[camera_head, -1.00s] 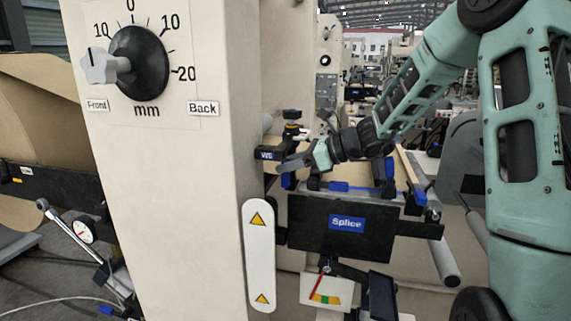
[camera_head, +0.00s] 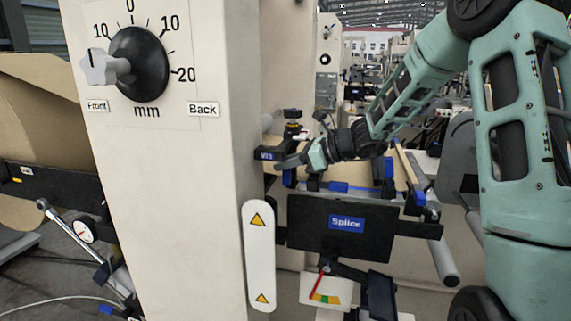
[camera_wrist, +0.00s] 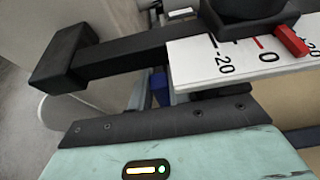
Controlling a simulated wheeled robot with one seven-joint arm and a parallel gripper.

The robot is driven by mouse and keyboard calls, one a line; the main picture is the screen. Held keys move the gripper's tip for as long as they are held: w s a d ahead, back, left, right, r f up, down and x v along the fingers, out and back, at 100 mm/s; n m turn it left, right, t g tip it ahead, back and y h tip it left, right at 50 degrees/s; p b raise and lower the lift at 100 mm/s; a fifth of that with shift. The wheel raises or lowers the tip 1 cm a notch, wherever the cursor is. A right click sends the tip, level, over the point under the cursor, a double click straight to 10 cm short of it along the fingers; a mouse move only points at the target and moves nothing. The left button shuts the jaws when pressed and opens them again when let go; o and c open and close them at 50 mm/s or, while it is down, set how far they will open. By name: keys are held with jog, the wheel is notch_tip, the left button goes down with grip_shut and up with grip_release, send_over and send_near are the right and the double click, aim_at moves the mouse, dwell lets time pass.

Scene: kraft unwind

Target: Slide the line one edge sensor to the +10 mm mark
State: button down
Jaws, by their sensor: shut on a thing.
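The edge sensor (camera_head: 270,154) is a small black block with a blue VIS label, beside the cream machine column. My gripper (camera_head: 289,162) reaches it from the right and is shut at its black body; the exact contact is hard to see. In the wrist view, a white scale (camera_wrist: 198,68) shows -20 and a 0 with a red line. A red pointer (camera_wrist: 292,41) stands to the right of the 0; the mark under it cannot be read. A black bar (camera_wrist: 130,52) runs left from the scale. My gripper's teal housing (camera_wrist: 200,155) fills the bottom.
A black Splice panel (camera_head: 315,243) and blue-clamped frame (camera_head: 350,188) lie just below my gripper. The cream column (camera_head: 190,150) carries a front-back dial (camera_head: 139,65) in mm. A white warning plate (camera_head: 259,255) stands left of the panel.

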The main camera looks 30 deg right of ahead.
jog(key=c, duration=1.3)
grip_release()
jog(key=shift+s, duration=0.1)
jog(key=b+v, duration=0.1)
jog(key=v, duration=1.6)
jog(key=shift+s+r, duration=0.15)
